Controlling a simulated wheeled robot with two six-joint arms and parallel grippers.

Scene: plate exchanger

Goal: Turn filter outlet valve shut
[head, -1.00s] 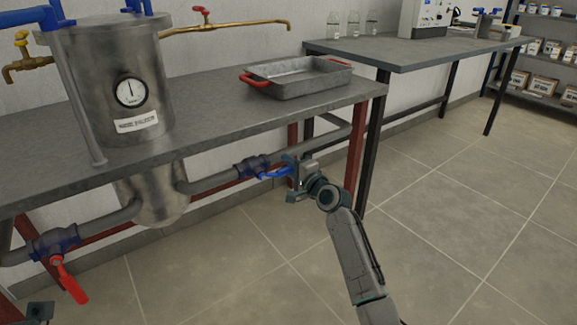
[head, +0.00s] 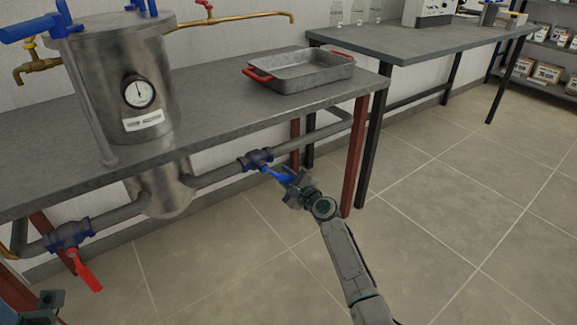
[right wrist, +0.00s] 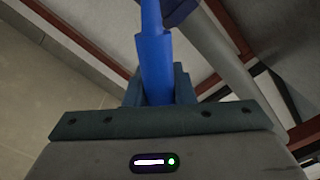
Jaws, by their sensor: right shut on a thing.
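The filter vessel (head: 122,75) is a steel cylinder with a round gauge, set through the bench. A pipe on its right carries a valve (head: 256,160) with a blue lever handle (head: 274,173). My right gripper (head: 290,183) is shut on the outer end of this lever, which slants down to the right, at an angle to the pipe. In the right wrist view the blue lever (right wrist: 154,65) runs between the fingers, which hide its end. A second valve (head: 70,235) with a red lever (head: 88,273) sits on the left pipe. Part of my left gripper (head: 50,300) shows at the lower left; its jaws are unclear.
The grey bench (head: 215,105) with red legs (head: 356,155) overhangs the pipes. A metal tray (head: 305,75) with red handles stands on it. Another table (head: 425,43) stands behind right. The tiled floor (head: 440,230) at the right is clear.

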